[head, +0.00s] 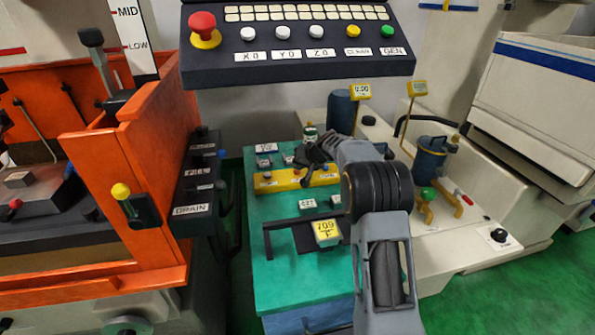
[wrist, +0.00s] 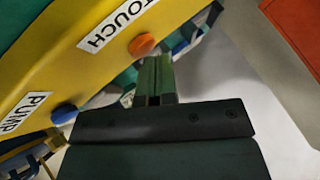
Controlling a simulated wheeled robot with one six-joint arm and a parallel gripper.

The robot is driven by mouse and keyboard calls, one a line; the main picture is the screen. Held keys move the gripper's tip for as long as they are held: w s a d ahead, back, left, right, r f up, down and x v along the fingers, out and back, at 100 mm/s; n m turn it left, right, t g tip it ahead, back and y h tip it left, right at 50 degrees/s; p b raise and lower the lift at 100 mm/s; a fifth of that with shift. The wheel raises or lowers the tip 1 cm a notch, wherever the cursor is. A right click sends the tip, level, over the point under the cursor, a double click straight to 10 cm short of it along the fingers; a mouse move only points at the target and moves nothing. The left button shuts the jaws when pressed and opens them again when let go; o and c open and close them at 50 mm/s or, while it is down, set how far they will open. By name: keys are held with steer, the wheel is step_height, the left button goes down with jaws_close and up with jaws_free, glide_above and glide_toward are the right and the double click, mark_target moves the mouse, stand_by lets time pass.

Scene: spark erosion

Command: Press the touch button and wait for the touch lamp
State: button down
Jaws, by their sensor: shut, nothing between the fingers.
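In the wrist view a yellow panel (wrist: 75,65) bears a TOUCH label (wrist: 117,26) and a PUMP label (wrist: 24,113). The round orange touch button (wrist: 142,45) sits beside the TOUCH label. My gripper (wrist: 155,62) is shut and empty, its fingertips just below the orange button in the picture. I cannot tell whether they touch it. In the head view the small yellow panel (head: 275,184) stands on the green cart, with my gripper (head: 308,156) over its back edge. I cannot make out a touch lamp.
A blue button (wrist: 64,113) sits by the PUMP label. In the head view a dark control console (head: 300,72) with a red knob hangs above the cart (head: 270,285). An orange tank (head: 150,140) stands left, and a white unit with a blue canister (head: 430,160) stands right.

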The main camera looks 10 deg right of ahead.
steer(key=shift+r, duration=0.75)
steer(key=shift+r+p, duration=0.1)
steer(key=shift+p, duration=0.25)
steer(key=shift+r+p, duration=1.35)
steer(key=shift+r, duration=1.05)
